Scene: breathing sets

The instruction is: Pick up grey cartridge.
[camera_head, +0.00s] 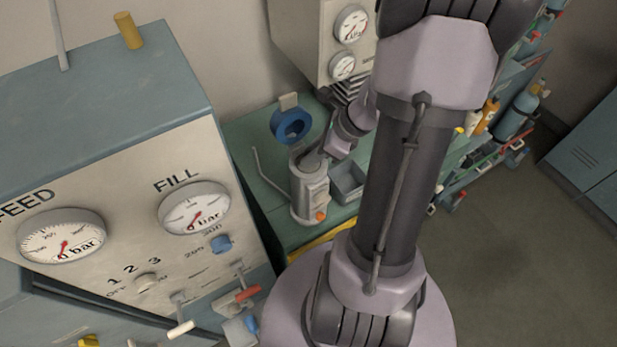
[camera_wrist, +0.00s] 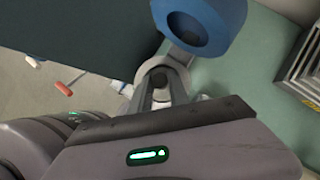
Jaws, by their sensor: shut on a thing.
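A pale grey upright canister (camera_head: 306,194) with an orange knob stands on the green bench top in the head view. My gripper (camera_head: 314,160) reaches down to its open top from the right. In the wrist view my gripper's fingers (camera_wrist: 160,98) are shut on the grey cartridge (camera_wrist: 159,78), a round grey piece with a dark centre, set within the paler rim. The fingers and the rim hide most of the cartridge, so I cannot tell how deep it sits.
A blue ring on a stand (camera_head: 291,125) is close behind the canister. A grey open tray (camera_head: 347,182) lies just right of it. The gauge panel (camera_head: 150,225) rises on the left. A gauge box (camera_head: 315,45) stands at the back.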

